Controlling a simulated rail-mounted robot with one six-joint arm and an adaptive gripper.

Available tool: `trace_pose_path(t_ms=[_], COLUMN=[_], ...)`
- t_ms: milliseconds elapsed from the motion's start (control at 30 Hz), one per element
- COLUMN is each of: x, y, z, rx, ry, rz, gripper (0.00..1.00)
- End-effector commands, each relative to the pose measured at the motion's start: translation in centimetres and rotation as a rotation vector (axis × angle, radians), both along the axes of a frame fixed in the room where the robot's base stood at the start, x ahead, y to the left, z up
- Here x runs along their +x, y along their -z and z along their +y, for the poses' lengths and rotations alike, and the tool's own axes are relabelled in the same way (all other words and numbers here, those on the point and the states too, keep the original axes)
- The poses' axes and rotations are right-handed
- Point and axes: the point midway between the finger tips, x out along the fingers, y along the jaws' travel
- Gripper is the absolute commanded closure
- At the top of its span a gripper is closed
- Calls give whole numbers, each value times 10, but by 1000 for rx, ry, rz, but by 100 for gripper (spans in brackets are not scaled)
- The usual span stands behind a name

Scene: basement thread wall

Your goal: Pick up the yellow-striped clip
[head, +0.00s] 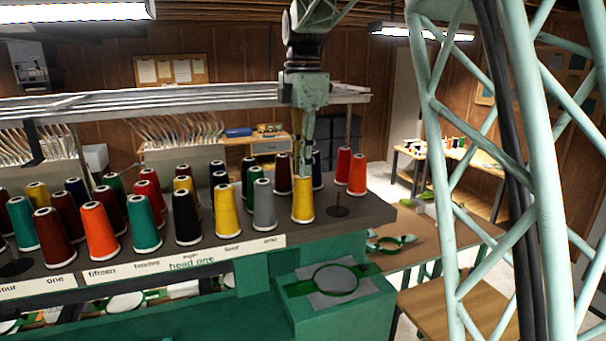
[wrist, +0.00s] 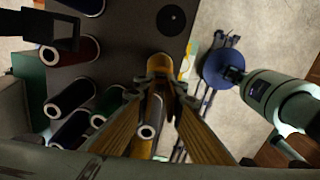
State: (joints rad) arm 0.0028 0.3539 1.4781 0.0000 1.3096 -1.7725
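My gripper (head: 306,170) points down at the right end of the cone rack, at the top of a yellow thread cone (head: 303,200). In the wrist view, my gripper (wrist: 160,92) shows two yellow-brown fingers running inward to dark tips. A yellow-orange form (wrist: 160,65) lies just beyond the tips; whether it is the cone or the clip, I cannot tell. A small yellow patch (wrist: 187,66) shows right of it, too small to identify. No yellow-striped clip can be clearly made out. The finger gap and any contact are unclear.
Many cones crowd the rack left of my gripper, with a grey cone (head: 264,205) close beside. A metal rail (head: 200,100) runs behind. A green hoop (head: 336,280) lies in front.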

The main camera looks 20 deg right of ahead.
Motion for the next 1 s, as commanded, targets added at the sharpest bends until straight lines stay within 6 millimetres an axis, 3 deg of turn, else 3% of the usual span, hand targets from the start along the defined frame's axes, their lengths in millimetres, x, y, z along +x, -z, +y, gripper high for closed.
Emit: trace_pose_path(t_ms=[533, 1000], x=[0, 1], y=[-4, -32], z=[0, 0], rx=[0, 0], ry=[0, 0], rz=[-1, -2], gripper=[95, 95])
